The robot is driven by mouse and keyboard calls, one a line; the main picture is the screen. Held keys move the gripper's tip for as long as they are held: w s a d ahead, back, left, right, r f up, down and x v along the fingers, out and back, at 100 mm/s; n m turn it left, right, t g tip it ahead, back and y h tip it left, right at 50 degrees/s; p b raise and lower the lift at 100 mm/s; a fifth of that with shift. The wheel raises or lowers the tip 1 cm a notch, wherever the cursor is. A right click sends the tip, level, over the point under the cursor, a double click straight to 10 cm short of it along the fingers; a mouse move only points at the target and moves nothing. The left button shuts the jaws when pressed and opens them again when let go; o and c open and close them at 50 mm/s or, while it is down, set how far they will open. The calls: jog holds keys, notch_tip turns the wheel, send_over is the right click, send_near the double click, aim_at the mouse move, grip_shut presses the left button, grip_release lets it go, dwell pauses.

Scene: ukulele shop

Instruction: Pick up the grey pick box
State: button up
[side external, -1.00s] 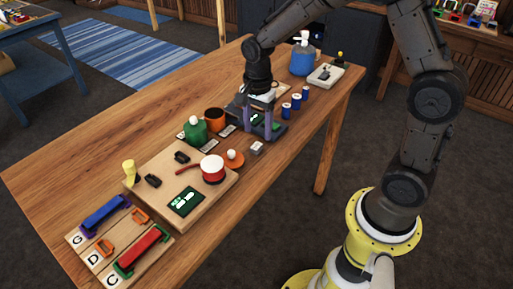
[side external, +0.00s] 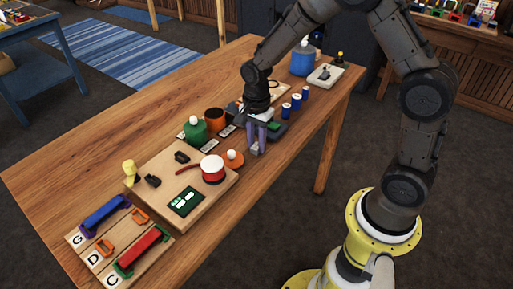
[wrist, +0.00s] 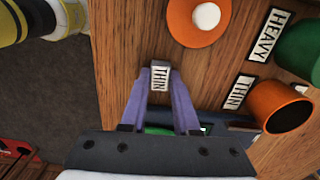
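The grey pick box (wrist: 160,77) is a small block with a white label reading THIN. It stands on the wooden table near its front edge. My gripper (side external: 256,150) points down over it, with its two purple fingers on either side of the box. In the wrist view the fingertips (wrist: 160,73) lie close along both sides of the box. I cannot tell whether they press on it.
An orange disc with a white ball (wrist: 205,17) lies close by. An orange cup (side external: 215,118) and a green jar (side external: 195,131) stand behind. A dark tray (side external: 280,126) and several blue spools (side external: 296,102) are to the right. A wooden board (side external: 150,205) with a red-and-white pot (side external: 212,169) is to the left.

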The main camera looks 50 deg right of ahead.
grip_shut()
jog(key=shift+r, duration=0.1)
